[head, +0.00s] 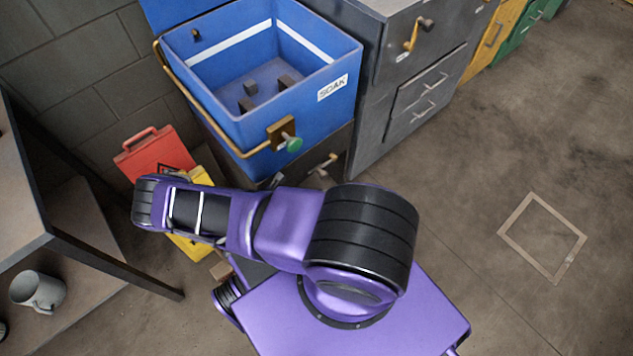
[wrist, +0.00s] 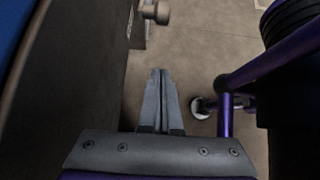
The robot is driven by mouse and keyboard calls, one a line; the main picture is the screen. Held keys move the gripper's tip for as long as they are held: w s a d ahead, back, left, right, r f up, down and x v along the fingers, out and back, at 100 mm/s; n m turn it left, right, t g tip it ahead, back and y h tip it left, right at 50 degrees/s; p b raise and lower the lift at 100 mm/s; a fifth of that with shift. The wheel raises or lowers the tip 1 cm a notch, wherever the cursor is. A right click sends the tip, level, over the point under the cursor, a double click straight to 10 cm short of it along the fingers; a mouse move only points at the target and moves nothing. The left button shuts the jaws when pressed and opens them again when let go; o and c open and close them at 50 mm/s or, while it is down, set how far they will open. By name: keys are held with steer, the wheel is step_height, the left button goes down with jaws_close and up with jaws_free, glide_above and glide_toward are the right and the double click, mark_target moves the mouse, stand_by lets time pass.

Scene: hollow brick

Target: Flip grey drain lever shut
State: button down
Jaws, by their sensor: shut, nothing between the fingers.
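A small pale grey-brown lever (head: 324,167) sticks out low on the dark stand under the blue SOAK tub in the head view. It looks like the drain lever, though its exact position is hard to read.
The blue tub (head: 229,121) holds several dark blocks and has a green-knobbed handle (head: 292,144) on its front. A grey cabinet (head: 374,101) stands to its right. A red case (head: 155,153) and a table (head: 22,210) with a mug (head: 38,291) are left. Floor is clear right.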

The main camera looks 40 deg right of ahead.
steer(key=s+b+x, duration=0.1)
steer(key=b+x, duration=0.1)
steer(key=x, duration=0.8)
steer(key=shift+w+d+r+p, duration=0.25)
steer(key=shift+r+p, duration=0.15)
steer(key=shift+r, duration=0.2)
steer(key=shift+w+d+r+p, duration=0.1)
steer(key=shift+d+r+p, duration=0.15)
steer(key=shift+r+p, duration=0.25)
steer(key=shift+w+d+r+p, duration=0.2)
steer(key=shift+d+r+p, duration=0.1)
steer(key=shift+r, duration=0.45)
steer(key=shift+w+a, duration=0.1)
steer(key=shift+w, duration=0.05)
